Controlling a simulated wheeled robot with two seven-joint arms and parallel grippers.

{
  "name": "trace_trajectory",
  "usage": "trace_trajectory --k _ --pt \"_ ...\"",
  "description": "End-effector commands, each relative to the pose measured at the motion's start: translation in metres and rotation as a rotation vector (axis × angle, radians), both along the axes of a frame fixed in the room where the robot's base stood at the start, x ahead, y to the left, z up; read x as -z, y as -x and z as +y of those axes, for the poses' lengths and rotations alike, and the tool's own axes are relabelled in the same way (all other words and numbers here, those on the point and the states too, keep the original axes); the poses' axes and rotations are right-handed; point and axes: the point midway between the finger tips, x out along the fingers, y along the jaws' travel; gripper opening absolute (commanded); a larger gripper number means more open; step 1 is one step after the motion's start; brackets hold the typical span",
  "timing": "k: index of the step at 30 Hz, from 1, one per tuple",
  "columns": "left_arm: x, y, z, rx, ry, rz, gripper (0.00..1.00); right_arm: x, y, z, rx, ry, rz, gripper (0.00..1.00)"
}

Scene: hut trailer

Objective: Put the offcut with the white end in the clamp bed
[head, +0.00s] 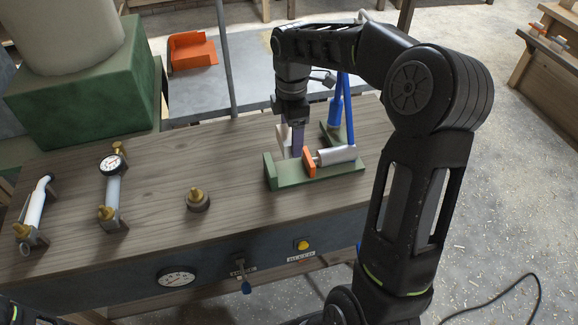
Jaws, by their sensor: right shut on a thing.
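The clamp bed (310,177) is a green tray-like fixture near the right end of the workbench. An orange jaw (309,161) on a silver cylinder (337,155) is at its front right. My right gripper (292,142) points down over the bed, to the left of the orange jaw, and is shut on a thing. A pale piece (283,138), which may be the offcut, shows beside the fingers. They partly hide it. I cannot tell whether it touches the bed floor, or make out its white end for sure. My left gripper is not in view.
The wooden bench (150,185) also carries a brass fitting (197,200), a gauge with a cylinder (112,190) and another cylinder (36,208). A green block (90,95) stands at the left. The bench middle is mostly clear.

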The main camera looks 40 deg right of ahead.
Motion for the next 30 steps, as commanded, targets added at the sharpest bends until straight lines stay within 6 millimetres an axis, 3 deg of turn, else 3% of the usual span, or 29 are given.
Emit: trace_trajectory --k 9,20,30 --pt "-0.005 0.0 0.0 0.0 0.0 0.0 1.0 0.051 0.001 0.0 0.001 -0.001 0.004 0.25" --pt "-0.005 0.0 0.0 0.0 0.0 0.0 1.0 0.058 0.0 0.0 0.001 0.0 0.0 0.25" --pt "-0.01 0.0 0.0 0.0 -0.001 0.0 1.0 0.094 0.001 0.0 0.001 -0.001 0.002 0.25"
